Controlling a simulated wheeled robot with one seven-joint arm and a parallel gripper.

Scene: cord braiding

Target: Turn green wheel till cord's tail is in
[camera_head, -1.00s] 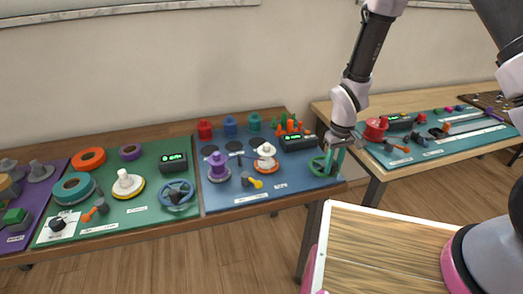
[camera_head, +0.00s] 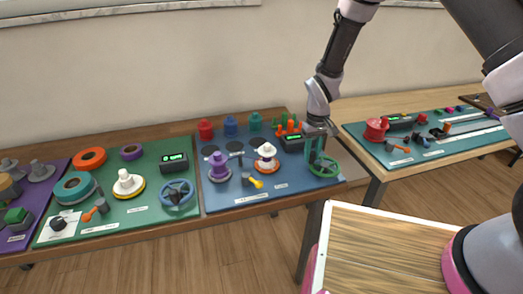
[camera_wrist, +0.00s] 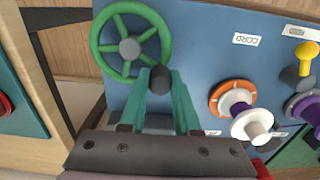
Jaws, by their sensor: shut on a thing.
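The green wheel (camera_head: 323,175) stands at the right end of the blue board. In the wrist view the green wheel (camera_wrist: 129,48) shows its rim, spokes and grey hub. My gripper (camera_head: 314,158) is at the back left of the wheel in the head view. In the wrist view my gripper (camera_wrist: 161,86) has its two green fingers shut on the dark knob (camera_wrist: 160,76) at the wheel's rim. An orange and white spool (camera_head: 266,157) stands left of the wheel, near a label reading CORD (camera_wrist: 246,40). I cannot make out the cord's tail.
A dark box with a lit green display (camera_head: 293,137) stands behind the wheel. A purple spool (camera_head: 218,170) and a yellow-ended lever (camera_head: 257,183) are further left. A second table with a red spool (camera_head: 376,130) is on the right.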

